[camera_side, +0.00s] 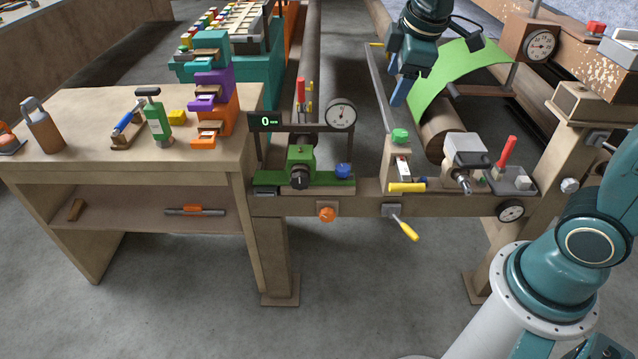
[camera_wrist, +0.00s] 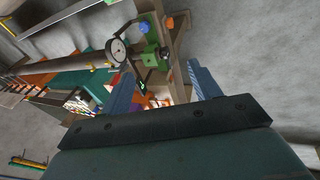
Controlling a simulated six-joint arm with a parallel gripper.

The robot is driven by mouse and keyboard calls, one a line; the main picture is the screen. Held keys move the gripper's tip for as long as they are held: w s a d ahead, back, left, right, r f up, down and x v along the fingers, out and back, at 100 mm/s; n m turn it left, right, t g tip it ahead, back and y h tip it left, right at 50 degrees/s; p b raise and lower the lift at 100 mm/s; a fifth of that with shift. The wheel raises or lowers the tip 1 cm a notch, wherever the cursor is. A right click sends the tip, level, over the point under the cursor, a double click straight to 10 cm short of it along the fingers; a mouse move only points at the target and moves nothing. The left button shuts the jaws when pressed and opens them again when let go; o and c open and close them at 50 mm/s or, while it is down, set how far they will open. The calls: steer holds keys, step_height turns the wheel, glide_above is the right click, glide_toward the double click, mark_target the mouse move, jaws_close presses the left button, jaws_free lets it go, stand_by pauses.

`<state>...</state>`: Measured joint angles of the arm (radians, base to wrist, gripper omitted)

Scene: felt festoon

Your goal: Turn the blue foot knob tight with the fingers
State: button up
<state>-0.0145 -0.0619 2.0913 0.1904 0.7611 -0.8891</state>
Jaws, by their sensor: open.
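The blue foot knob (camera_side: 343,170) sits at the right end of a green base plate (camera_side: 318,186) on the bench rail, below a round dial gauge (camera_side: 341,113). In the wrist view the blue knob (camera_wrist: 145,27) shows small near the top, beyond the fingers. My gripper (camera_side: 399,92) hangs high, above and to the right of the knob, clear of it. In the wrist view my gripper (camera_wrist: 161,76) has its two blue fingers wide apart with nothing held between them.
A green block (camera_side: 302,158) with a black knob stands left of the blue knob. An orange knob (camera_side: 327,214) is below it on the rail front. A post with a green cap (camera_side: 400,136) and a yellow bar (camera_side: 406,187) stand to its right.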

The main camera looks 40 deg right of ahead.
steer(key=w+d+f+n+g+h, duration=0.1)
steer(key=w+d+f+n, duration=0.1)
steer(key=w+f+n, duration=0.65)
steer(key=n+g+h, duration=0.1)
steer(key=n+h, duration=0.1)
steer(key=n, duration=0.3)
glide_toward(343, 168)
steer(key=w+v, duration=0.1)
steer(key=v, duration=0.4)
steer(key=shift+s+d+m, duration=0.1)
steer(key=shift+d+m, duration=0.1)
steer(key=shift+m, duration=0.15)
steer(key=x, duration=1.3)
steer(key=shift+s+f, duration=0.25)
steer(key=shift+f, duration=0.2)
steer(key=c, duration=1)
